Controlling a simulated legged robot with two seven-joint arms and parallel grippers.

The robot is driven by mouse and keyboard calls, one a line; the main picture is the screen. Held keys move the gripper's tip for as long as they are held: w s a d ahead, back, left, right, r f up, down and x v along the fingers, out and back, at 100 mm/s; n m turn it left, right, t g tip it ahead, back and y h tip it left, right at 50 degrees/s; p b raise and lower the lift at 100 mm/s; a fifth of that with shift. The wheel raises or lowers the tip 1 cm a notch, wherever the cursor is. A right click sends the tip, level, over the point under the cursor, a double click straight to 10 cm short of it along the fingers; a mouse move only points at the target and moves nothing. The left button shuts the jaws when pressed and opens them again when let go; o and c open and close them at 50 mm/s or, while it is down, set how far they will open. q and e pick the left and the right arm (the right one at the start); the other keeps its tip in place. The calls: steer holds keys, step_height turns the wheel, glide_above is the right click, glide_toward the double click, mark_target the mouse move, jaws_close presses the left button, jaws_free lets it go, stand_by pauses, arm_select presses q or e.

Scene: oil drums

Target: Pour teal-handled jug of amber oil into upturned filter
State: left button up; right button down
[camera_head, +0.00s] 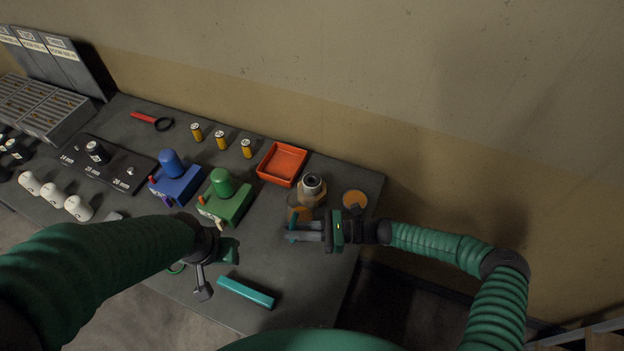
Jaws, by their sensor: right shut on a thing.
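My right gripper (300,230) reaches in from the right and is shut on the teal handle (292,224). Just behind the fingers stands an amber-tan vessel (311,195) with a round grey top, seemingly the jug. Its join to the handle is partly hidden by the gripper. An orange-brown disc (299,214) shows at its near side, and another round orange-brown top (355,200) is to its right. I cannot tell which round thing is the upturned filter. My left gripper (205,287) hangs over the front of the bench, apart from the jug; its jaw opening is unclear.
An orange tray (283,164) lies behind the jug. A green device (225,203) and a blue one (176,182) stand left. A teal bar (246,292) lies at the front. Small yellow cylinders (220,141) stand at the back. The bench (335,172) ends just right of the disc.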

mark_target(293, 226)
steer(key=shift+s+a+f+n, duration=0.15)
steer(key=shift+s+f+n, duration=0.3)
steer(key=shift+f+n, duration=0.3)
step_height(293, 226, up, 6)
steer(key=p, duration=0.4)
steer(key=shift+r, duration=0.1)
